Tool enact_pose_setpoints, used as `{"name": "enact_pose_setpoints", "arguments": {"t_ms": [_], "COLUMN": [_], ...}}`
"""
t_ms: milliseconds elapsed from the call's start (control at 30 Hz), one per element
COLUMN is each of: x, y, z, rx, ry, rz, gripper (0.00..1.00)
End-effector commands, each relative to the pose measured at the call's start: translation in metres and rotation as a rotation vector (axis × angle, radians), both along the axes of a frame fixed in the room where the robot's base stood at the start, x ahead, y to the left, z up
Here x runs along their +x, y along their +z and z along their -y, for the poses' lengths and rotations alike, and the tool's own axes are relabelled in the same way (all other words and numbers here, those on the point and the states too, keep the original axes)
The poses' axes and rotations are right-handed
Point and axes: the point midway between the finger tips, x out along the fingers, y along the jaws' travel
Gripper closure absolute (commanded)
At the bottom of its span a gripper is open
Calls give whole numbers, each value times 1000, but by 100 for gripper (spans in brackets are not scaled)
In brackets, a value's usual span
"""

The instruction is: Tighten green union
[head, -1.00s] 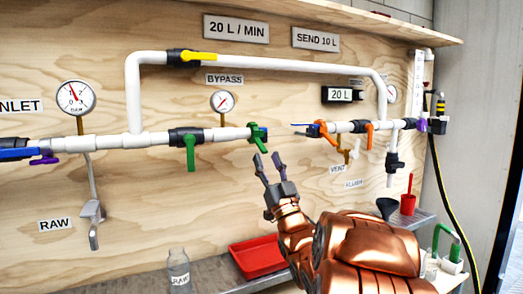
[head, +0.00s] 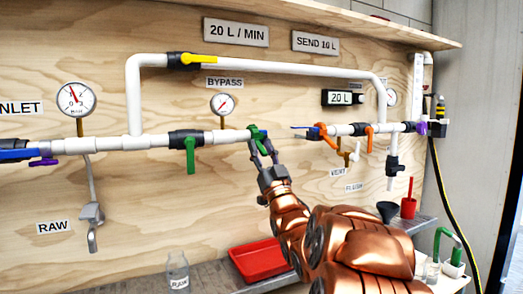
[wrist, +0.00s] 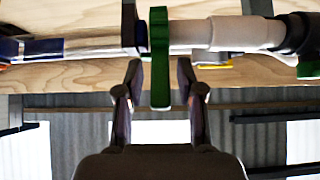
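In the wrist view my gripper (wrist: 159,68) is open, one finger on each side of the green piece. Slim gaps show between the fingers and the green piece. Contact out of sight cannot be told.
A green-handled valve (head: 190,150) is on the pipe to the left. An orange-handled valve (head: 325,135) with a blue lever is to the right. A small gauge (head: 222,104) stands above. A red tray (head: 258,260) and a bottle (head: 178,270) are on the shelf below.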

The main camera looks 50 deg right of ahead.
Motion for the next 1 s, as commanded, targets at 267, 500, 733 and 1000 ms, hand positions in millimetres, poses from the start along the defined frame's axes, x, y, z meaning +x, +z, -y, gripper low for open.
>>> {"name": "enact_pose_setpoints", "arguments": {"t_ms": [267,500,733,1000], "x": [0,0,0,3], "y": [0,0,0,4], "z": [0,0,0,1], "rx": [0,0,1,6], "ry": [0,0,-1,-4], "rz": [0,0,0,-20], "gripper": [95,100,100,100]}}
